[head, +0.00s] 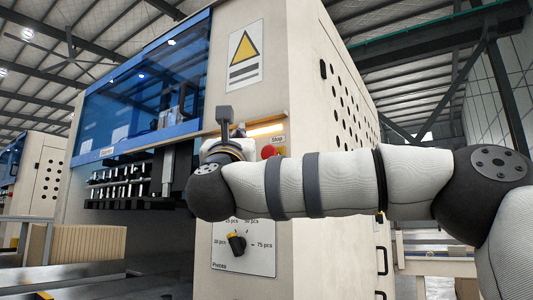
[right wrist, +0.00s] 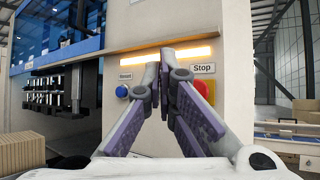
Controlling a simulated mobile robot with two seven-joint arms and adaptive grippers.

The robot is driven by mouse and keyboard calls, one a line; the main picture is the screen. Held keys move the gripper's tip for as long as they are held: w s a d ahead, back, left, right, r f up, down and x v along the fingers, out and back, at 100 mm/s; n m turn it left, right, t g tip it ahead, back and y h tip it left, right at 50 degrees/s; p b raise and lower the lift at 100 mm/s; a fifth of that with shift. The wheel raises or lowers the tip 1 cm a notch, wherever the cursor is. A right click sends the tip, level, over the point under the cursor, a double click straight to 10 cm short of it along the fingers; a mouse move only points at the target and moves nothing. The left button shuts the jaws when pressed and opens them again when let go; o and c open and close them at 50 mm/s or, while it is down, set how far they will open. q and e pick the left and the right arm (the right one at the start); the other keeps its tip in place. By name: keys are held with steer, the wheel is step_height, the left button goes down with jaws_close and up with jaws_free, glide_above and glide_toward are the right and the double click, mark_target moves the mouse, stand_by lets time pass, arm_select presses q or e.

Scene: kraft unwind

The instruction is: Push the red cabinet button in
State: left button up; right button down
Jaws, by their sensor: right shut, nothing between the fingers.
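The red button (head: 269,151) sits on the front of the beige cabinet, under a label reading "Stop". In the right wrist view the red button (right wrist: 201,98) shows on a yellow backing, partly covered by my right gripper's finger. My right gripper (right wrist: 164,62) is shut and empty, its fingertips in front of the panel, to the left of the red button. I cannot tell whether the fingertips touch the panel. In the head view my right arm hides most of the gripper. My left gripper is not in view.
A lit orange strip (right wrist: 159,55) runs above the buttons. A black and yellow dial (head: 236,243) sits lower on the cabinet (head: 310,240). A stack of brown boards (head: 88,243) stands at left.

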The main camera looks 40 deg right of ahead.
mark_target(264, 148)
steer(key=w+d, duration=0.3)
steer(key=d, duration=0.4)
steer(key=shift+d, duration=0.15)
stand_by(1.2)
steer(key=shift+w+d, duration=0.2)
steer(key=shift+d, duration=0.15)
steer(key=shift+w+d, duration=0.2)
steer(key=shift+d, duration=0.3)
stand_by(0.7)
steer(key=shift+a, duration=0.1)
steer(key=shift+s+a, duration=0.4)
steer(key=shift+a, duration=0.45)
